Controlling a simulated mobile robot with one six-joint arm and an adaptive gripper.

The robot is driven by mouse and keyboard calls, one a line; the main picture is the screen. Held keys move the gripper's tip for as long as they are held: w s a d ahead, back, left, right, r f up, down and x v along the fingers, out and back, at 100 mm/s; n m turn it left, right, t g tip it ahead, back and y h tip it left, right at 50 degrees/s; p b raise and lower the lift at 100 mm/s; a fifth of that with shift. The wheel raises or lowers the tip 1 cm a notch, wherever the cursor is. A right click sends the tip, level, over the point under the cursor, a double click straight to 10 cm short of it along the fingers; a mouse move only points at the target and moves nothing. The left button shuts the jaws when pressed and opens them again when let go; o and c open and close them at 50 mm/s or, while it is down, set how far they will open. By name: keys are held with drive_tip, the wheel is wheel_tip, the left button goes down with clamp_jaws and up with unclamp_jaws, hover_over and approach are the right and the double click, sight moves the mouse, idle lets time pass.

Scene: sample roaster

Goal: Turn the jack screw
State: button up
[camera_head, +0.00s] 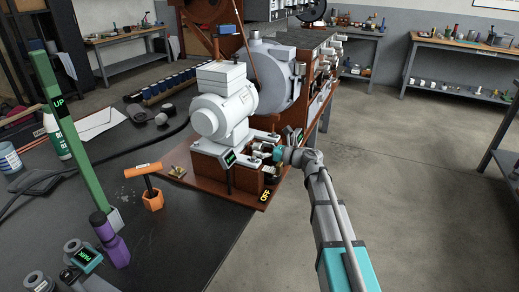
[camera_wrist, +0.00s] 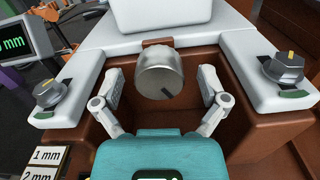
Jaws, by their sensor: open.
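The jack screw appears to be the round grey metal knob (camera_wrist: 158,72) with a dark mark on its face, at the middle of the wrist view. It sits in a recess of the brown base under the white motor (camera_head: 223,103). My gripper (camera_wrist: 161,84) is open, with one finger on each side of the knob. Gaps show between both fingers and the knob. In the head view my gripper (camera_head: 277,153) is at the front of the motor base, and the knob is too small there to make out clearly.
Dial clamps stand left (camera_wrist: 48,94) and right (camera_wrist: 284,69) of the recess. A display (camera_wrist: 22,42) reading "0 mm", partly cut off, is upper left, and stacked "1 mm" and "2 mm" blocks (camera_wrist: 47,158) lower left. An orange-handled tool (camera_head: 150,185) stands on the dark bench.

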drive_tip(key=shift+a, duration=0.15)
drive_tip(key=c, duration=1.1)
drive_tip(key=shift+c, duration=0.2)
drive_tip(key=shift+m, duration=0.4)
drive_tip(key=m, duration=1.1)
drive_tip(key=shift+w, duration=0.1)
drive_tip(key=m, duration=0.5)
drive_tip(key=shift+m, duration=0.4)
drive_tip(key=m, duration=0.6)
